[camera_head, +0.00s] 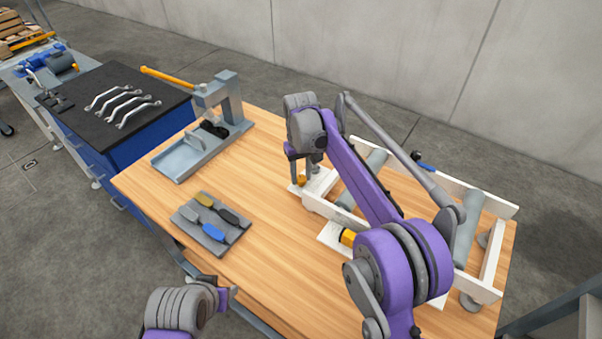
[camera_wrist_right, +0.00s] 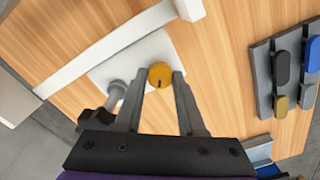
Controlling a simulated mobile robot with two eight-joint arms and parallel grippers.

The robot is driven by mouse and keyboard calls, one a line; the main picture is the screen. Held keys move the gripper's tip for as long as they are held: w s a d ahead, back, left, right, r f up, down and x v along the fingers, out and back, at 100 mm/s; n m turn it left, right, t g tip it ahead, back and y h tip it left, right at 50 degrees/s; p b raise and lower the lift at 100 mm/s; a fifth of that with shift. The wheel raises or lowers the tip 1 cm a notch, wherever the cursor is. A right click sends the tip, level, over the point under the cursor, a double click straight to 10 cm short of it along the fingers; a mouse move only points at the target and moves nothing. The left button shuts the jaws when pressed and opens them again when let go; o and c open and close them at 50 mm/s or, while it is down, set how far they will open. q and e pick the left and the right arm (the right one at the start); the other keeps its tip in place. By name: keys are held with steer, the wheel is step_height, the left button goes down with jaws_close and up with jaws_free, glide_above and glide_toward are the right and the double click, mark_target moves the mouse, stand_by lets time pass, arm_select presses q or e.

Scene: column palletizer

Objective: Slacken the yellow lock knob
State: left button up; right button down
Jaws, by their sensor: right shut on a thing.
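The yellow lock knob (camera_head: 301,181) is at the left corner of the white roller frame (camera_head: 400,228) on the wooden table. In the right wrist view the knob (camera_wrist_right: 160,73) is round, with a small dark mark, above a white plate. My right gripper (camera_head: 304,172) points down at it, with its fingertips (camera_wrist_right: 160,80) on either side of the knob, shut on it. My left gripper (camera_head: 229,289) is at the bottom, over the table's front edge, apart from the knob; its jaw opening is unclear.
A grey pad (camera_head: 213,243) with yellow-, black- and blue-handled pieces lies left of the frame. A grey press (camera_head: 190,160) stands at the table's back left. Bare wood lies between them.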

mark_target(301, 178)
arm_select(q)
steer(key=shift+w+r, duration=0.15)
steer(key=shift+r, duration=0.1)
arm_select(e)
steer(key=n, duration=0.5)
steer(key=shift+n, duration=0.3)
steer(key=c, duration=0.5)
jaws_free()
steer(key=shift+r, duration=0.1)
arm_select(q)
steer(key=shift+w+r+p, duration=0.35)
steer(key=shift+r+p, duration=0.35)
steer(key=shift+r, duration=0.15)
arm_select(e)
step_height(301, 178, up, 11)
steer(key=shift+f, duration=0.2)
steer(key=shift+f, duration=0.1)
